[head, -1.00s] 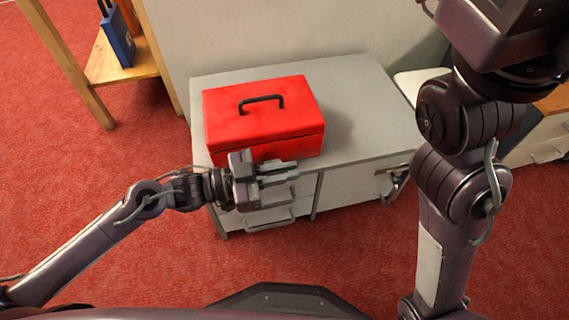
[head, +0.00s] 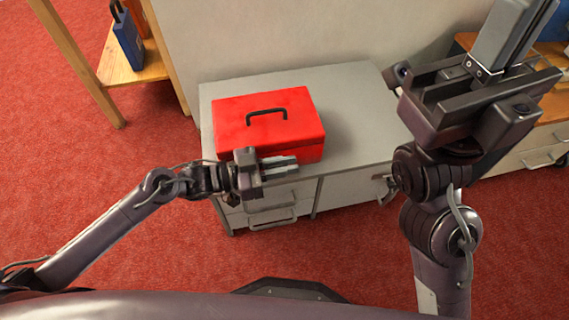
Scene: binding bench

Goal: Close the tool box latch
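A red tool box (head: 240,112) with a black top handle stands on the grey cabinet (head: 355,100). Its lid looks down. My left gripper (head: 287,161) is at the box's front face, pointing right, with its fingers close together and nothing seen between them. It covers part of the front, and no latch can be made out. I cannot tell whether the gripper touches the box. My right gripper (head: 515,30) is raised at the upper right, well away from the box, its fingertips near the top edge of the picture.
The cabinet has drawers with handles (head: 272,217) below my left gripper. A wooden shelf (head: 130,70) with a blue padlock-shaped object (head: 128,38) is at the upper left. Another wooden-topped drawer unit (head: 540,150) stands at right. The cabinet top right of the box is clear.

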